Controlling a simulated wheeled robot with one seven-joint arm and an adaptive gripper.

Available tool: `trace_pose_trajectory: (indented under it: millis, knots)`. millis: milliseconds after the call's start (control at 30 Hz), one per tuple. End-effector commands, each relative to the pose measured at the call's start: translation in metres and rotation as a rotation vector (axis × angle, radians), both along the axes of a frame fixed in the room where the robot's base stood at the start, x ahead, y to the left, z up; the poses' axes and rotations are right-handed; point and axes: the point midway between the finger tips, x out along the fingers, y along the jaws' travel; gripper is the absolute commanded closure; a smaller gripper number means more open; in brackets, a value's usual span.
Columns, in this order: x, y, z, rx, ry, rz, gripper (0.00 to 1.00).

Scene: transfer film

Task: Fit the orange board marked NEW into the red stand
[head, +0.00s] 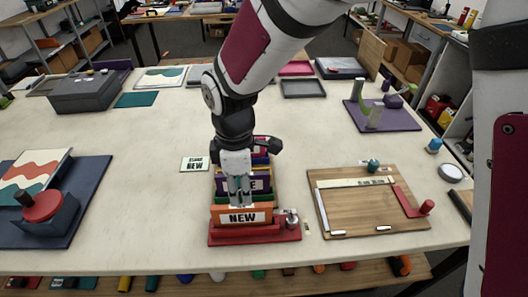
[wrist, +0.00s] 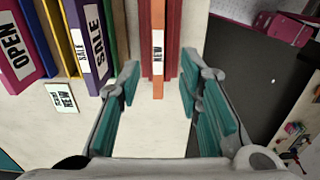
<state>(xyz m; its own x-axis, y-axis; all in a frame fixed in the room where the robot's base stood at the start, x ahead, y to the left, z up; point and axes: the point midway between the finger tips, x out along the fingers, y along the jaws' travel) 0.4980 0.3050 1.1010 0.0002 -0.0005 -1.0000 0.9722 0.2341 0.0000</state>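The orange board (head: 242,216) marked NEW stands upright in the front of the red stand (head: 262,238). In the wrist view the orange board (wrist: 158,85) runs between the two red walls of the stand (wrist: 173,45), with its NEW label facing up. My gripper (head: 239,200) is above and just behind the board in the head view. In the wrist view its teal-padded fingers are spread wide, one on each side of the board's end, with clear gaps to it. My gripper appears empty. The lower edge of the board is hidden inside the stand.
A wooden board (head: 365,220) lies to the right, and a navy mat (head: 80,205) to the left. The table between is clear.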

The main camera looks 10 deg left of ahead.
Motion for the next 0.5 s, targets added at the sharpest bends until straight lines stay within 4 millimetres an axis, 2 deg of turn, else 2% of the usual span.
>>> trace_pose_trajectory:
  millis: [233,300,367,467,500]
  knots:
    - [0.001,-0.001,0.004,0.001,-0.002,-0.007,0.67]
    - [0.004,-0.007,0.011,0.008,-0.011,-0.039,0.67]
    - [0.008,-0.018,0.023,0.019,-0.024,-0.093,0.67]
    - [0.016,-0.049,0.054,0.048,-0.059,-0.245,0.67]
    - [0.018,-0.065,0.068,0.062,-0.076,-0.321,0.67]
